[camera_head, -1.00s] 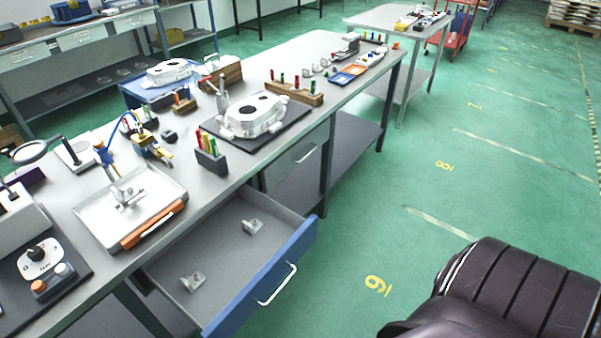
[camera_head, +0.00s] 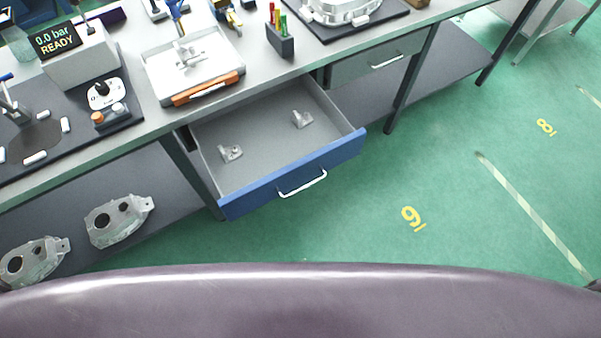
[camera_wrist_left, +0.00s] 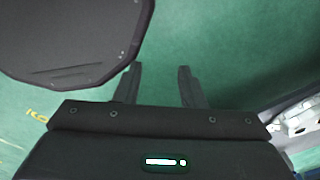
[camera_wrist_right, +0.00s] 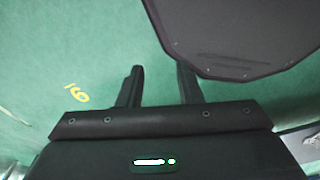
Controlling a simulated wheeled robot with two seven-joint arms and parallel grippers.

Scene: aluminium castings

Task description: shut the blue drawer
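The blue drawer (camera_head: 290,177) hangs open under the workbench in the head view. Its blue front with a pale bar handle (camera_head: 303,184) faces me, and two small metal brackets (camera_head: 231,152) lie apart on its grey floor. My left gripper (camera_wrist_left: 159,72) shows in the left wrist view with its two fingers apart and nothing between them, over green floor. My right gripper (camera_wrist_right: 159,72) shows in the right wrist view, also open and empty over the floor. Neither gripper shows in the head view, and neither is seen touching the drawer.
The workbench carries a white tray (camera_head: 157,88) with an orange-handled edge and a dark pen block (camera_head: 279,42). A closed grey drawer (camera_head: 371,66) is right of the open one. Metal castings (camera_head: 117,222) lie on the lower shelf. Green floor in front is clear.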

